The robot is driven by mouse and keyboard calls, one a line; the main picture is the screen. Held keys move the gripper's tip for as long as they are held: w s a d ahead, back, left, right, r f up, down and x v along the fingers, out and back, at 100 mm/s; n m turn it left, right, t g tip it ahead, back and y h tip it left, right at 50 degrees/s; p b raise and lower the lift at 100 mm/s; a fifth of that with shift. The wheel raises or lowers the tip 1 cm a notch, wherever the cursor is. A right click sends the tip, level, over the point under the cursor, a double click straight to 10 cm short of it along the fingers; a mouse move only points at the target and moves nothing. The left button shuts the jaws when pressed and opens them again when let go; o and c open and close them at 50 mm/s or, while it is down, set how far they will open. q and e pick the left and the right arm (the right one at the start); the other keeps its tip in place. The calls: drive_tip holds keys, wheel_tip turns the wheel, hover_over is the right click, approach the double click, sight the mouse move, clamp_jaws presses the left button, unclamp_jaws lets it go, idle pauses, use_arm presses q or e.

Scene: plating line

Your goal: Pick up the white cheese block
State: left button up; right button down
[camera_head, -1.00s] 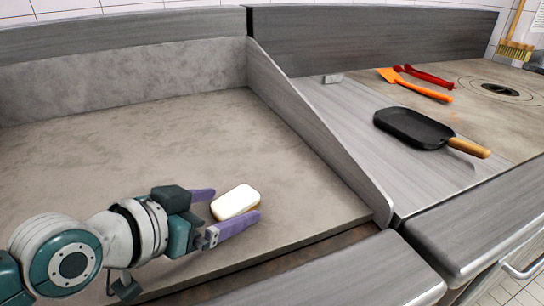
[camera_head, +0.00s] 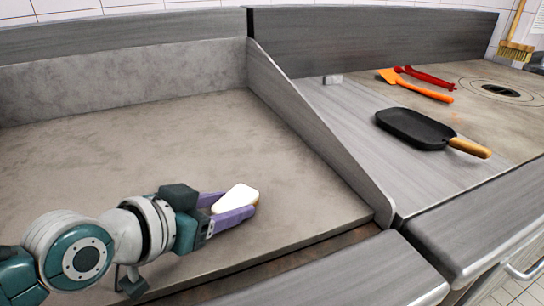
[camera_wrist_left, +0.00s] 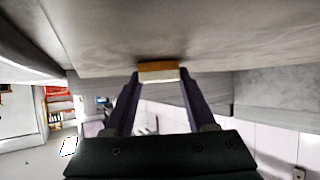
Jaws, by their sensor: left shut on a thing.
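The white cheese block (camera_head: 236,198) is at the grey counter near its front right part, between the purple fingers of my left gripper (camera_head: 231,207). The left gripper is shut on the block, one finger on each side. In the left wrist view the block (camera_wrist_left: 158,75) shows a brown face and a pale face between the two fingertips (camera_wrist_left: 158,78). I cannot tell whether the block still touches the counter. My right gripper is not in view.
A grey divider (camera_head: 315,135) stands to the right of the block. Beyond it are a black pan (camera_head: 412,126) with a wooden handle, an orange spatula (camera_head: 420,87) and red tongs (camera_head: 428,77). The counter (camera_head: 110,150) behind the gripper is clear.

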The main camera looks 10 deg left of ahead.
use_arm(q)
clamp_jaws()
drive_tip(key=shift+r, duration=0.1)
wheel_tip(320, 180, up, 8)
drive_tip(key=p, duration=0.3)
drive_tip(key=shift+r+p, duration=0.25)
drive_tip(key=shift+p, duration=0.1)
wheel_tip(320, 180, up, 10)
drive_tip(key=p, duration=0.2)
hover_over(227, 208)
drive_tip(key=shift+a+r, duration=0.1)
drive_tip(key=shift+r, duration=0.55)
